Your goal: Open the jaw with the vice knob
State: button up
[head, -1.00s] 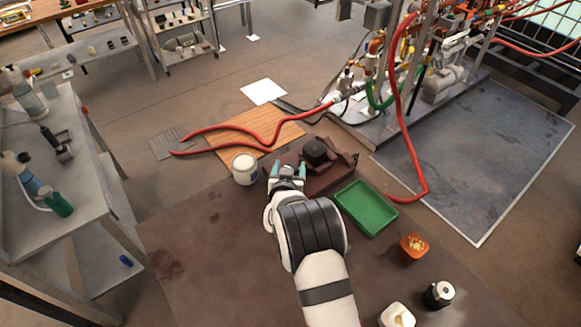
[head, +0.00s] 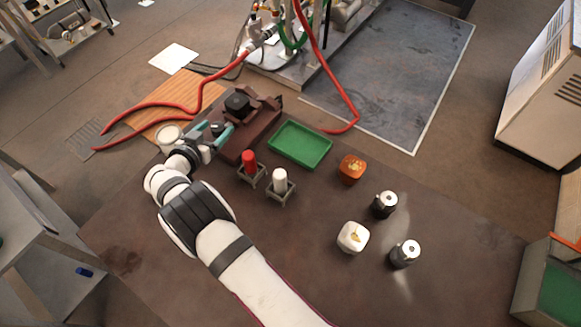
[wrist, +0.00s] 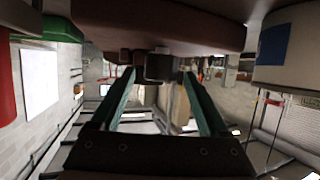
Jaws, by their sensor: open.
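The maroon vice (head: 262,121) stands near the table's far edge, with a black block (head: 237,103) on its top. In the wrist view its body (wrist: 170,22) fills the top of the picture. The dark vice knob (wrist: 160,67) sticks out below the body there, seen end-on. My gripper (head: 213,131) is at the vice's left end in the head view. Its teal fingers are apart, and in the wrist view my gripper (wrist: 158,75) has one fingertip on each side of the knob. Gaps seem to show beside the knob; I cannot tell whether either finger touches it.
A white jar (head: 168,136) stands close left of my gripper. Red (head: 249,163) and white (head: 280,181) cylinders in small stands are near the vice's front. A green tray (head: 300,145) lies right of it. An orange container (head: 351,168) and several small items stand farther right.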

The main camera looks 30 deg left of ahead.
jog(key=v, duration=1.4)
jog(key=w+d+f+g+h, duration=0.1)
jog(key=w+d+g+h, duration=0.1)
jog(key=d+g, duration=0.35)
jog(key=w+d+g+h, duration=0.2)
jog(key=d+h, duration=0.1)
jog(key=d, duration=0.6)
jog(key=w+d+r+m+g+y, duration=0.1)
jog(key=w+d+r+g+y, duration=0.2)
jog(key=d+r, duration=0.3)
jog(key=shift+w+d+r+m+y, duration=0.3)
jog(key=shift+w+d+y, duration=0.15)
jog(key=shift+d, duration=0.8)
